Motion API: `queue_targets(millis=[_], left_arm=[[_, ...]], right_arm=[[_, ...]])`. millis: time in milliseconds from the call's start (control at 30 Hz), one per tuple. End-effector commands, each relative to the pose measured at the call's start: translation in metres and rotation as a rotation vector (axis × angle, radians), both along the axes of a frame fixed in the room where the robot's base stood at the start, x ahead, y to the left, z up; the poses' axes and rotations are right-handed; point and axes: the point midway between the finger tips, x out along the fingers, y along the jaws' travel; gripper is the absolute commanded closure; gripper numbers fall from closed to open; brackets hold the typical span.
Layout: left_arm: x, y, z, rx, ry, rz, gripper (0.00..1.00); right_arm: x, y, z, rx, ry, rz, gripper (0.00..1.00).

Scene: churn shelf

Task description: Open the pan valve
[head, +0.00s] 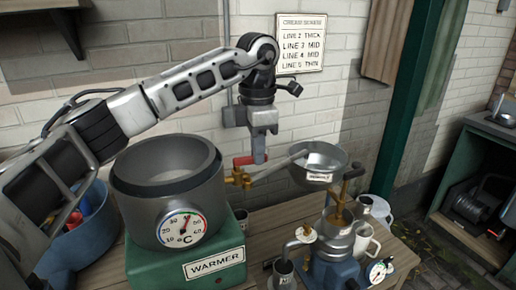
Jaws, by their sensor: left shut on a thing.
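The pan (168,170) is a wide grey metal vessel on the green warmer base (215,268), with a round temperature dial (181,228) on its front. The brass pan valve (238,178) sticks out from the pan's right side. Its red lever handle (245,160) lies about level, pointing right. My left gripper (260,158) reaches in from the upper left and points down, its jaws shut on the right end of the red handle. The fingers partly hide that end. My right gripper is not in view.
A spout (274,168) runs from the valve to a metal bowl (322,160) above a blue-based separator (335,268). Cups and a jug (365,240) stand close by on the wooden table. A blue tub (80,235) is at left, a green post (405,110) at right.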

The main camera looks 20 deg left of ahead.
Motion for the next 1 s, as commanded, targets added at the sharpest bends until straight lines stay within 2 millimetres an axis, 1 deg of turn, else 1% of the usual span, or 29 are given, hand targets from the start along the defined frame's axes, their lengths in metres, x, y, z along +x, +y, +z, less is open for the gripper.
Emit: queue_targets(millis=[100,300,533,900,933,967,1000], left_arm=[[0.0026,0.0024,0.0015,0.001,-0.002,0.066,1.00],[0.0046,0.0046,0.0012,0.001,-0.002,0.138,1.00],[0.0056,0.0056,0.0010,0.001,-0.002,0.170,1.00],[0.0058,0.0060,0.0011,0.001,-0.002,0.173,1.00],[0.0058,0.0060,0.0011,0.001,-0.002,0.173,0.81],[0.0058,0.0060,0.0011,0.001,-0.002,0.173,0.73],[0.0057,0.0060,0.0010,0.001,-0.002,0.173,0.67]], right_arm=[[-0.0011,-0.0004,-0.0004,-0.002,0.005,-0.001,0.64],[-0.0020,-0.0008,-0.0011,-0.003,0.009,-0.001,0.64],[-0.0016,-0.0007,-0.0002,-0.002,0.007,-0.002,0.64],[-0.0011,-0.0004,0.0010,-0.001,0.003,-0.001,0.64],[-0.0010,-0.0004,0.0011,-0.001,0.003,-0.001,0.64],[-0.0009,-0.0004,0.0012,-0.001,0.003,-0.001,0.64],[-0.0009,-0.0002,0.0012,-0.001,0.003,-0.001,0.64]])
